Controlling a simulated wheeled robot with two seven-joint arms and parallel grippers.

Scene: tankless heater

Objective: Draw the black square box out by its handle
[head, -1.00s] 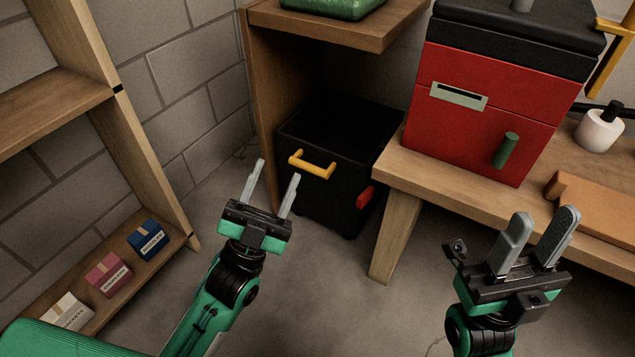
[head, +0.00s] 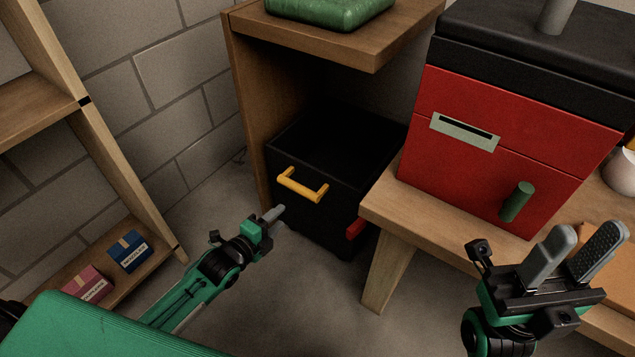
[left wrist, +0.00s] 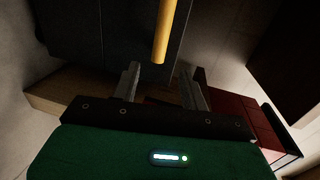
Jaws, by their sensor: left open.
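The black square box (head: 318,222) stands on the floor under a wooden shelf, open at the top. Its yellow handle (head: 302,184) sticks out from the upper front face, and it also shows in the left wrist view (left wrist: 163,32). My left gripper (head: 275,213) is open and empty, in front of the box, a little below and left of the handle in the head view. In the left wrist view, the handle's end lies between and just beyond the fingertips (left wrist: 162,72), apart from both fingers. My right gripper (head: 575,240) is open and empty in front of the bench.
A wooden bench (head: 385,200) carries a red cabinet (head: 450,160) right of the box; its leg (head: 388,270) stands near the box. A wooden side panel (head: 243,110) borders the box's left. A low shelf with small cartons (head: 128,252) is at left.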

